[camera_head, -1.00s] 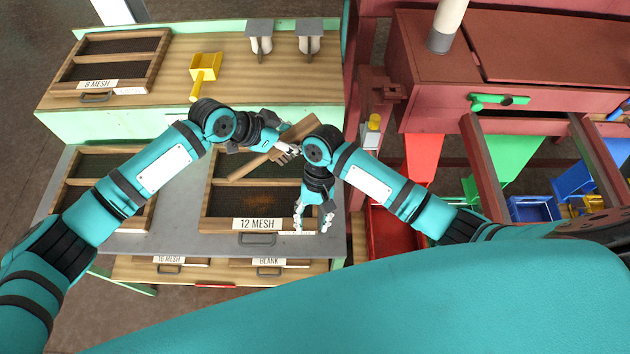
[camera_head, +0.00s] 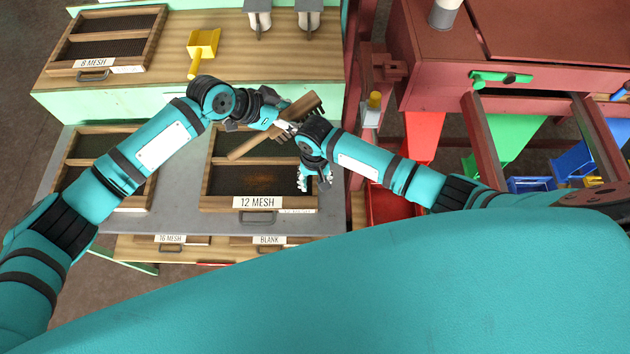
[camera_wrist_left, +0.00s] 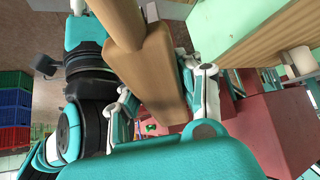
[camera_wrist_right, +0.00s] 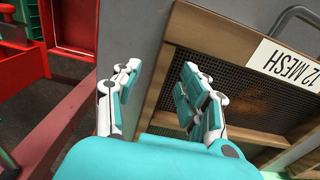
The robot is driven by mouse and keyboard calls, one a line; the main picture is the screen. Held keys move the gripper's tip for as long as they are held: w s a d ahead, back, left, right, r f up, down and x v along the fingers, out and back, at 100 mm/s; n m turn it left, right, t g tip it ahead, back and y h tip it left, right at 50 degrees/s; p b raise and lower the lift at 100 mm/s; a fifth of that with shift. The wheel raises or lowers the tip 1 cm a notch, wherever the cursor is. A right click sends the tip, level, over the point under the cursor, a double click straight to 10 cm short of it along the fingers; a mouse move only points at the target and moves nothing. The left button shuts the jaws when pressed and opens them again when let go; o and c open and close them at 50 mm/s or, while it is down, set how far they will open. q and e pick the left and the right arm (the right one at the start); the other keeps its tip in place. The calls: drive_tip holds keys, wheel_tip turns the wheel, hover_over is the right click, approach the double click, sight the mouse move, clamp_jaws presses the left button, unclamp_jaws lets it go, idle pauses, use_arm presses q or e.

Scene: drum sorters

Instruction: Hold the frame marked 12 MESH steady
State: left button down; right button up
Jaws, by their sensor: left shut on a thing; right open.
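The wooden frame marked 12 MESH (camera_head: 207,187) lies on the grey bench, with dark mesh and a brown patch of grains inside. It also shows in the right wrist view (camera_wrist_right: 165,82). My right gripper (camera_head: 313,185) is open at the frame's right side rail. In the right wrist view its fingers (camera_wrist_right: 160,95) appear on either side of that rail; contact is unclear. My left gripper (camera_head: 287,129) is shut on a wooden-handled brush (camera_head: 258,148), held slanted over the far part of the frame. The brush fills the middle of the left wrist view (camera_wrist_left: 150,65).
Another mesh frame (camera_head: 65,177) lies to the left. An 8 MESH frame (camera_head: 56,60) and a yellow scoop (camera_head: 203,43) sit on the raised shelf behind. Red machinery (camera_head: 420,70) stands to the right, with a red bin (camera_head: 385,205) close beside the bench.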

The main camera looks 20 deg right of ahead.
drive_tip(key=shift+f, duration=0.9)
clamp_jaws()
